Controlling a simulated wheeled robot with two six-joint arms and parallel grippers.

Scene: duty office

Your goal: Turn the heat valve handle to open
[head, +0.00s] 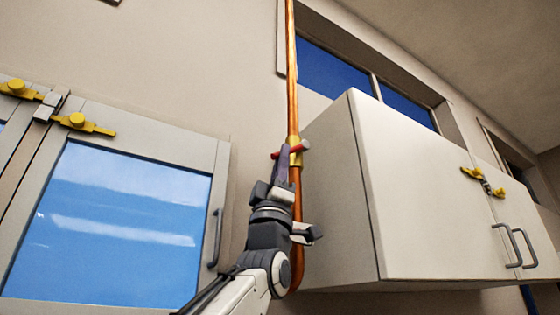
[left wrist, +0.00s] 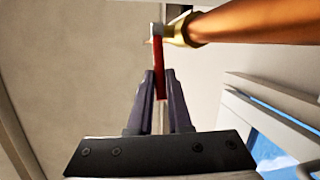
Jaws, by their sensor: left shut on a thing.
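The red valve handle (head: 304,146) sits on a brass valve body (head: 295,158) on an upright copper pipe. It lies crosswise to the pipe, slightly tilted, its left end lower in the head view. My left gripper (head: 280,163) reaches up from below, just left of the pipe. In the left wrist view its fingers (left wrist: 159,82) are shut on the free end of the red handle (left wrist: 158,58), one finger on each side. The brass body (left wrist: 178,30) shows just beyond. The gripper hides part of the handle and pipe in the head view. My right gripper is out of view.
The copper pipe (head: 291,75) runs up the wall. A white wall cabinet (head: 430,200) with yellow latches stands close to its right. A glass-fronted cabinet door (head: 223,165) is at the left. Bare wall (head: 180,60) lies above and left of the valve.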

